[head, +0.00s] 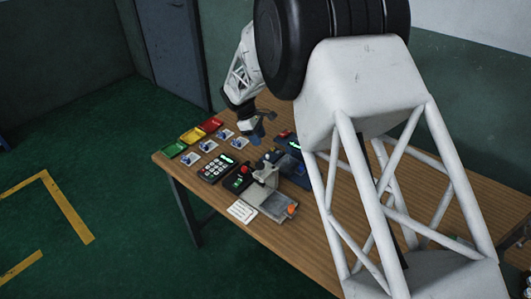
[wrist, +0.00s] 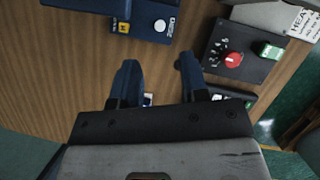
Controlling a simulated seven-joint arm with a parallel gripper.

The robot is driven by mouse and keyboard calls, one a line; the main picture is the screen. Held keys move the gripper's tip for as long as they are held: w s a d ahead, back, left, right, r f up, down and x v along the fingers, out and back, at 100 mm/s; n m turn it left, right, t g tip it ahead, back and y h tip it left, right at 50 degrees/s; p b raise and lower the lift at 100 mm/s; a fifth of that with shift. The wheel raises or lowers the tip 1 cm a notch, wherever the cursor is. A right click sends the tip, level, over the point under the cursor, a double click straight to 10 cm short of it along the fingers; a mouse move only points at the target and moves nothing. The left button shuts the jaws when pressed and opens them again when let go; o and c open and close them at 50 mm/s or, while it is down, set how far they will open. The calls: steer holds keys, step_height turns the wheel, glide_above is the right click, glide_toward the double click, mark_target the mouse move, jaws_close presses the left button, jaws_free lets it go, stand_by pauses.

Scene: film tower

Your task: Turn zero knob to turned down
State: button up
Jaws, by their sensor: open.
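My gripper (head: 257,137) hangs above the wooden table, its dark blue fingers pointing down. In the wrist view my gripper (wrist: 158,63) is open, with bare wood between the fingertips. A pale round knob (wrist: 160,25) sits on a dark blue device (wrist: 95,5) beyond the fingertips, beside small lettering that seems to read ZERO upside down. The knob is apart from both fingers. Its turn position is too small to tell. The blue device (head: 291,165) also shows in the head view, partly hidden by my arm; its knob cannot be made out there.
A black box with a red dial knob (wrist: 233,60) stands right of the fingers. Bare wood shows at the wrist view's left.

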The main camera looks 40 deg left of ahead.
mark_target(267, 155)
steer(key=shift+f, duration=0.1)
steer(key=shift+x, duration=3.85)
jaws_close()
